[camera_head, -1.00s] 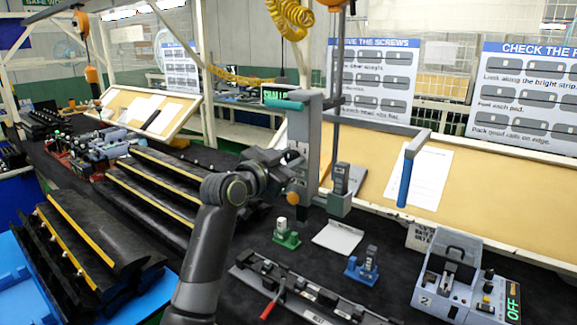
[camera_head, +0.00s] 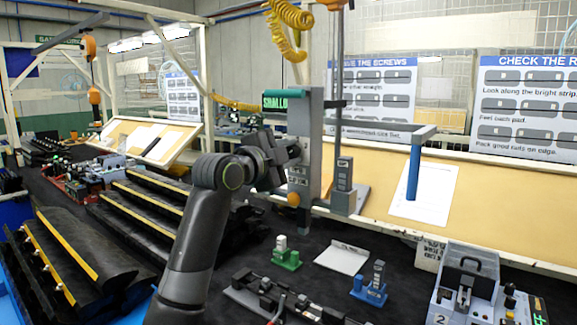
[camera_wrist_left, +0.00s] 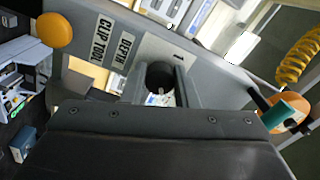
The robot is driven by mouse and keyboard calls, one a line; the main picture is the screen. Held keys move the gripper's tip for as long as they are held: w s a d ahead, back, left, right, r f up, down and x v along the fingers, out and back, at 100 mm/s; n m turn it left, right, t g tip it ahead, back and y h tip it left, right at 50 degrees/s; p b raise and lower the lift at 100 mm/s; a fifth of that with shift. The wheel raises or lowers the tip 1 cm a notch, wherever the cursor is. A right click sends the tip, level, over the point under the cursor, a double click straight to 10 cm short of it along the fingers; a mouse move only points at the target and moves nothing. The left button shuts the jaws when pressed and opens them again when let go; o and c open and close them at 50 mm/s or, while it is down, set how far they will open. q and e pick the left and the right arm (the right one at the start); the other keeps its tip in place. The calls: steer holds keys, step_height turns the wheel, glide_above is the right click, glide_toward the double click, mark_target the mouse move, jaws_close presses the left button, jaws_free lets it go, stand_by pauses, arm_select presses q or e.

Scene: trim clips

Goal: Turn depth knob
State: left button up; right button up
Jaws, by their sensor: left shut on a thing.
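The grey clip tool (camera_head: 308,150) stands upright in the middle of the head view. In the left wrist view its plate (camera_wrist_left: 215,68) carries the labels "CLIP TOOL", "DEPTH" and "1". A dark round depth knob (camera_wrist_left: 160,76) sits beside the "DEPTH" label, partly hidden by my gripper. My left gripper (camera_head: 289,153) is against the tool's left side and appears shut on this knob. An orange knob (camera_head: 294,199) is lower on the tool, clear of the jaws. A green display (camera_head: 283,101) behind the tool reads "SHALLO", its end hidden. My right gripper is out of view.
A blue handle (camera_head: 414,172) hangs right of the tool. Below are a green clip block (camera_head: 286,258), a white card (camera_head: 342,257), a blue block (camera_head: 370,290) and a grey device (camera_head: 470,285). Black strips with yellow edges (camera_head: 150,200) lie left. Dark mat is bare between the blocks.

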arm_select(q)
steer(key=shift+m+b, duration=0.35)
steer(key=shift+m, duration=0.15)
steer(key=o, duration=1)
steer(key=shift+a, duration=0.1)
steer(key=b+v, duration=0.5)
steer(key=v, duration=1.2)
steer(key=shift+s, duration=0.15)
